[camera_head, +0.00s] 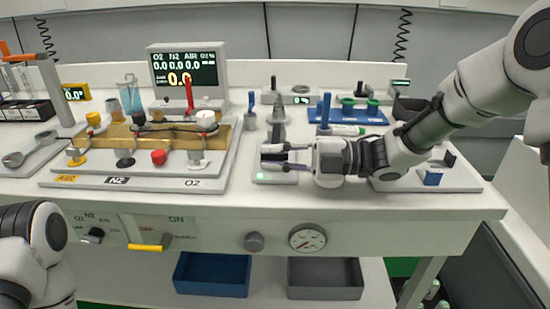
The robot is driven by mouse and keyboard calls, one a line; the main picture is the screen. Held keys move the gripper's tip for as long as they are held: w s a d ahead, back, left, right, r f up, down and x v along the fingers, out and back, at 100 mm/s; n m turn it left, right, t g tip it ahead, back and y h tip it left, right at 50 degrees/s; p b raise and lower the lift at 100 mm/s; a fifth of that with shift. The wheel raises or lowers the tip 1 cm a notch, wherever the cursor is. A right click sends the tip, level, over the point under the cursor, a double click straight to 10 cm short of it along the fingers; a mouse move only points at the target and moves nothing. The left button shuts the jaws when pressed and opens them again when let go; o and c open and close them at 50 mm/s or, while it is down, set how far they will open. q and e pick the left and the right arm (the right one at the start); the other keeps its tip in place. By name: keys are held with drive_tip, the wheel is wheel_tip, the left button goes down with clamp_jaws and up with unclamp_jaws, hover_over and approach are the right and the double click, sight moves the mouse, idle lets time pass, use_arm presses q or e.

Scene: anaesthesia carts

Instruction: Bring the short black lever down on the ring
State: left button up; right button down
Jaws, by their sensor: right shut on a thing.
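My right gripper (273,157) reaches in from the right, low over a small light-grey base (272,177) with a green light at its front left corner. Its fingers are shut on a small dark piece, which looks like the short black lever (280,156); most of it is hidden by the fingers. A grey upright post (278,127) stands just behind the fingers. I cannot make out the ring; the gripper covers much of the base. My left arm shows at the lower left, but its gripper is out of view.
Left of the base is a brass manifold board (170,138) with coloured knobs and a display (187,70) behind. A blue tray (350,115) with green rings lies behind my right gripper. A grey plate with a blue block (432,177) sits right. The front counter strip is clear.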

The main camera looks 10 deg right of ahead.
drive_tip(key=shift+f, duration=0.45)
drive_tip(key=c, duration=1.2)
unclamp_jaws()
drive_tip(key=shift+r, duration=0.1)
wheel_tip(320, 180, up, 10)
drive_tip(key=shift+f, duration=0.1)
